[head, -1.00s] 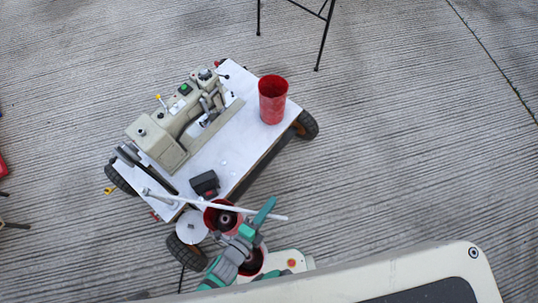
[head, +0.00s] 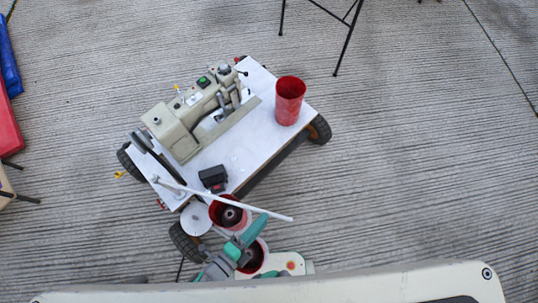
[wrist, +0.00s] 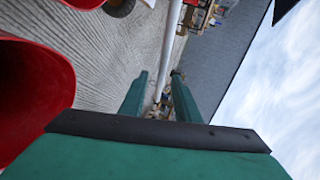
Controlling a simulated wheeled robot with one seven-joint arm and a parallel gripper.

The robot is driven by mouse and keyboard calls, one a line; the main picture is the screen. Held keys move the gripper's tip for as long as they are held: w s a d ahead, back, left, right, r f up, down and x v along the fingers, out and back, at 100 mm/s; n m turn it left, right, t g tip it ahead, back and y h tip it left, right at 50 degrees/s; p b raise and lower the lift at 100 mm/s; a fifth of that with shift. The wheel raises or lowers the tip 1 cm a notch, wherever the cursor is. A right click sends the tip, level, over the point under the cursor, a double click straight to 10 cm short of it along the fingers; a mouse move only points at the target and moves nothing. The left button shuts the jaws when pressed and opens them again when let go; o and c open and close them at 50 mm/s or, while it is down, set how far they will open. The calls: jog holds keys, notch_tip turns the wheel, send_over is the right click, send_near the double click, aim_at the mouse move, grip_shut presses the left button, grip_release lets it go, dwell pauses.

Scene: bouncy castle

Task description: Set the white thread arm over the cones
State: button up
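The white thread arm (head: 225,201) is a thin rod slanting from a mount on the white table's near left corner. In the head view it crosses over one red cone (head: 214,214) with a dark core. A second red cone (head: 262,246) is lower, partly hidden by my gripper. My gripper (head: 254,232), green, is near the rod's free end. In the wrist view the white rod (wrist: 170,50) shows in the gap between the two green fingers (wrist: 156,92), with space on both sides. The fingers are apart; I cannot tell whether either touches it.
A sewing machine (head: 185,123) stands on the white wheeled table (head: 262,150), with a red cup (head: 289,103) at its far right. A small black box (head: 212,176) sits near the cone. A white disc (head: 196,219) is left of the cone. Ridged floor (head: 420,160) is clear to the right.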

jog(key=shift+v, duration=1.5)
jog(key=w+d+r+n+t+y, duration=0.1)
jog(key=r+n+y, duration=0.4)
jog(key=n, duration=0.7)
jog(key=w+d+r+n+t+y, duration=0.1)
jog(key=d+r+n+t+y, duration=0.2)
jog(key=r+n, duration=0.6)
jog(key=shift+r+n+t+y, duration=0.45)
jog(key=shift+n+y, duration=0.75)
jog(key=shift+n, duration=1)
jog(key=shift+w, duration=0.2)
